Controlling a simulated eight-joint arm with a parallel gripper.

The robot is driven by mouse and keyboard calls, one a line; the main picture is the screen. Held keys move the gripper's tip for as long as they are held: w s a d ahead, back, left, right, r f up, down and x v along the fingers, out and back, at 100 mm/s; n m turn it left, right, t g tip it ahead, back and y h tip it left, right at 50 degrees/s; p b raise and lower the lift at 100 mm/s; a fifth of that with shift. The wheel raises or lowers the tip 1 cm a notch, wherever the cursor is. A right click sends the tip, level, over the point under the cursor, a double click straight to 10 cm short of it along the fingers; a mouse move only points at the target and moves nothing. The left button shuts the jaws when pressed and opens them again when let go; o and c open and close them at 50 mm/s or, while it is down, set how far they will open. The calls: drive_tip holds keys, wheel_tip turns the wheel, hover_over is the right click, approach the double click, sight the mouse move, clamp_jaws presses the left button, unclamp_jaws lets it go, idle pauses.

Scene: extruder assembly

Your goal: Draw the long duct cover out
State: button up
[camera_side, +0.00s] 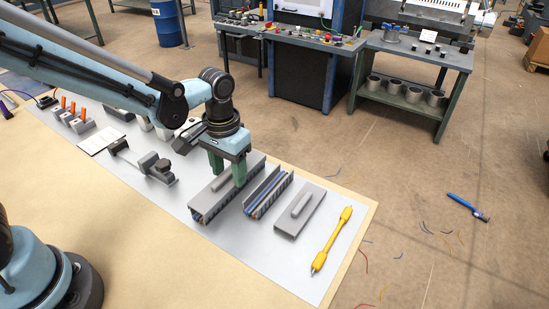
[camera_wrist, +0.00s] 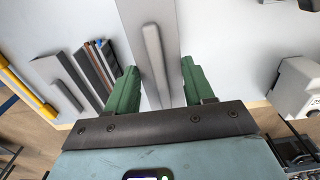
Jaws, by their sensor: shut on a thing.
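The long duct cover (camera_side: 212,190) is a grey strip with a raised rounded rib along its top. It lies over the long duct (camera_side: 203,217), where slotted sides and coloured wire ends show below its near end. My gripper (camera_side: 228,178) points down with its two green fingers at opposite long sides of the cover, shut on it. In the wrist view the cover (camera_wrist: 153,48) runs away from me between the fingers (camera_wrist: 159,72). The fingertips' contact and any gap between cover and duct are not clear.
To the right are an open slotted duct (camera_side: 268,191) with wires, a shorter grey ribbed cover (camera_side: 300,210) and a yellow tool (camera_side: 332,240). To the left stand a grey bracket-like part (camera_side: 150,167) and a white plate (camera_side: 101,139). The mat is bare at the front.

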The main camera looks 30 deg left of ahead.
drive_tip(key=shift+r, duration=0.1)
drive_tip(key=shift+r, duration=3.4)
